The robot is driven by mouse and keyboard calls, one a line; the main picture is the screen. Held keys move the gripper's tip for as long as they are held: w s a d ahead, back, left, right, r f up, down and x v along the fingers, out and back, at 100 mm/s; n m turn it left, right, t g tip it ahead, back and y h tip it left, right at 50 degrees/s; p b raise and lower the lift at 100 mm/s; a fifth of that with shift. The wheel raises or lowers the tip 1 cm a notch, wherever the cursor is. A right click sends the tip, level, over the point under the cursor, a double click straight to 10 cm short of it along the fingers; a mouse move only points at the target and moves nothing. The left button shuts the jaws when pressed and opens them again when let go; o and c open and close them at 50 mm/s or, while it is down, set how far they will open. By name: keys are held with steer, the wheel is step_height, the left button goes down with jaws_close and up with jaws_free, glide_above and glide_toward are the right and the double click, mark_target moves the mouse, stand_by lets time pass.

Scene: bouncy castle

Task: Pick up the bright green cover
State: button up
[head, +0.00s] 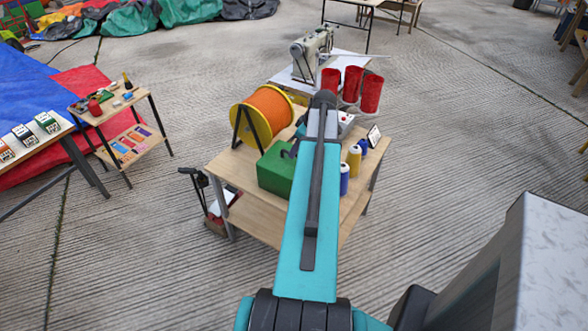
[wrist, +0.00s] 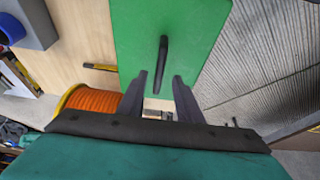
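The bright green cover (head: 276,172) is a boxy green piece on the wooden cart, just left of my arm, which hides part of it in the head view. In the wrist view its flat green top (wrist: 200,35) fills the upper middle, with a slim black handle (wrist: 163,62) standing out from it. My gripper (wrist: 160,76) is open, with its two dark fingers apart and pointing toward the cover. The handle appears between and just beyond the fingertips, and nothing is clasped. I cannot tell whether the fingers touch the cover.
A yellow reel of orange cord (head: 266,114) stands close behind the cover and shows in the wrist view (wrist: 90,100). Thread spools (head: 354,160), red cups (head: 371,94) and a sewing machine (head: 312,48) are nearby. A small side table (head: 135,145) is at left.

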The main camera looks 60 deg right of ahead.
mark_target(293, 169)
steer(key=shift+p+x, duration=0.65)
steer(key=shift+x, duration=1.5)
steer(key=shift+d, duration=0.1)
jaws_close()
steer(key=shift+r, duration=0.1)
